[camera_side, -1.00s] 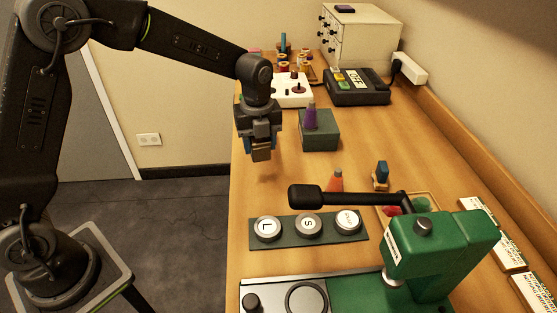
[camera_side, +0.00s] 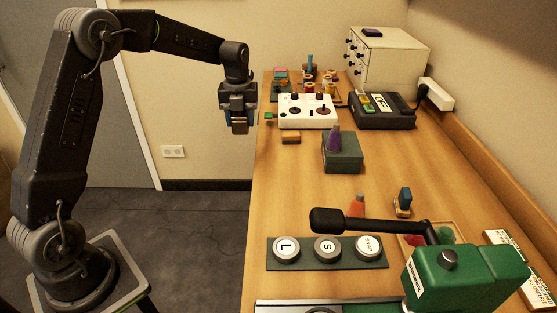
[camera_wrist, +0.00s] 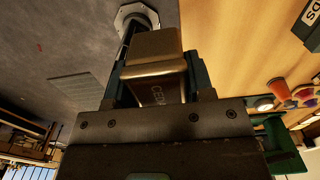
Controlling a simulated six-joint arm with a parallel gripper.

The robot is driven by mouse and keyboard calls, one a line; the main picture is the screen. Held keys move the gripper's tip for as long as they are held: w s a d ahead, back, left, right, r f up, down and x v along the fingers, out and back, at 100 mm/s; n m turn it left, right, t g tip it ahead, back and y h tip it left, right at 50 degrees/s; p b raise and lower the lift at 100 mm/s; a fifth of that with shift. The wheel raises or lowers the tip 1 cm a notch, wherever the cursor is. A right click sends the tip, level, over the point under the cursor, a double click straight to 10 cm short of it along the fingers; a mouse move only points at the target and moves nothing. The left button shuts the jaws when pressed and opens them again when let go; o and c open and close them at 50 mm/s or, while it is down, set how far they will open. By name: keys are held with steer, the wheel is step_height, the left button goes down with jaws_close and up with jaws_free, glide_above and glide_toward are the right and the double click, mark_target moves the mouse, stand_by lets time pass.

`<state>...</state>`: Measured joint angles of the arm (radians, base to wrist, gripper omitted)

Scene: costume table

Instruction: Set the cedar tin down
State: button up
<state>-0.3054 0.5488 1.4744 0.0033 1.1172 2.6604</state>
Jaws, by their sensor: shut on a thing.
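The cedar tin (camera_wrist: 155,68) is a brownish metallic box with part of its lettering readable in the wrist view. My gripper (camera_wrist: 155,85) is shut on it, with a finger along each side. In the side view my gripper (camera_side: 238,124) hangs just left of the table's far left edge, with floor and wall behind it. The tin is hard to make out there, between the fingers. I cannot tell the gap between the tin and the table. The tin's underside is hidden.
A white control box (camera_side: 308,112) and a green box with a purple cone (camera_side: 342,155) stand nearby. A button panel (camera_side: 327,253) and green press (camera_side: 465,275) are nearer.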

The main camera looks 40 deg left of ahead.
glide_above(278, 165)
step_height(278, 165, down, 6)
steer(key=shift+f, duration=0.1)
steer(key=shift+d+f, duration=0.1)
steer(key=shift+f, duration=1.9)
steer(key=shift+f, duration=0.2)
steer(key=o, duration=0.9)
steer(key=shift+o, duration=0.2)
